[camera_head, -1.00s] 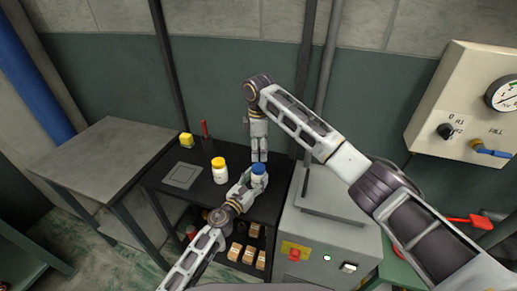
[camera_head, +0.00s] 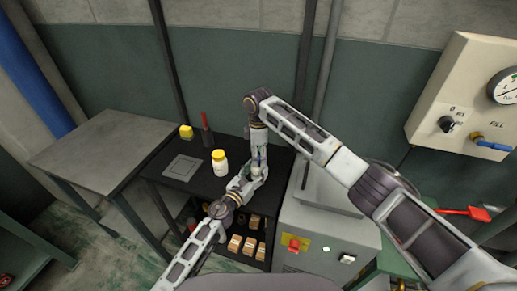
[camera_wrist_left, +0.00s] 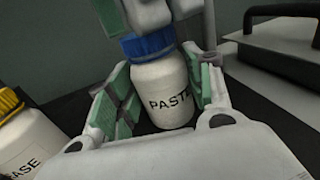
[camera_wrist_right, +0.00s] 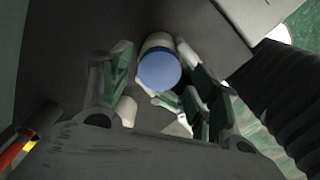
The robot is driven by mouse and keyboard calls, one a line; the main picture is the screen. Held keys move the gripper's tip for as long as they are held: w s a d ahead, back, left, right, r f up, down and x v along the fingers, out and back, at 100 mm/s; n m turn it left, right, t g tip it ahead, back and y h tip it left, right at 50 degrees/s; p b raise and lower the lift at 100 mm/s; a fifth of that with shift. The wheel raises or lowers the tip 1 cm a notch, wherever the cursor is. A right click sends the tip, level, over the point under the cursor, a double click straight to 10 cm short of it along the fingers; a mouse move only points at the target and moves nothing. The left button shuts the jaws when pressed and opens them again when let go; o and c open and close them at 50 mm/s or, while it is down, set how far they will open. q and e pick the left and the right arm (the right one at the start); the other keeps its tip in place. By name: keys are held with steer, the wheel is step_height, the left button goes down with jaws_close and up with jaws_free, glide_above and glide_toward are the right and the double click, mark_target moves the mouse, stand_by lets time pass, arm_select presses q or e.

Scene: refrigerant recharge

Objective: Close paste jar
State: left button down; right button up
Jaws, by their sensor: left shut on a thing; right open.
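The white paste jar (camera_wrist_left: 164,92) stands upright with its blue lid (camera_wrist_left: 148,44) on its mouth; how tight the lid is cannot be told. My left gripper (camera_wrist_left: 160,104) is shut on the jar's body, one finger on each side. My right gripper (camera_head: 258,165) points down over the jar. In the right wrist view, its fingers are spread apart, with the blue lid (camera_wrist_right: 160,68) between and beyond them. In the left wrist view its fingertips are at the lid's top; contact is unclear. In the head view the right gripper largely hides the jar and lid.
A white jar with a yellow lid (camera_head: 219,163) stands on the black bench (camera_head: 190,195), left of my grippers. A grey square plate (camera_head: 181,168), a yellow block (camera_head: 186,132) and a dark red-topped tool (camera_head: 206,130) are farther left. A grey machine (camera_head: 325,225) borders the bench on the right.

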steer(key=shift+f, duration=0.65)
steer(key=c, duration=1)
steer(key=m, duration=0.5)
steer(key=shift+c, duration=0.2)
steer(key=m, duration=0.6)
steer(key=shift+a+m, duration=0.1)
steer(key=shift+m, duration=0.2)
steer(key=o, duration=1.1)
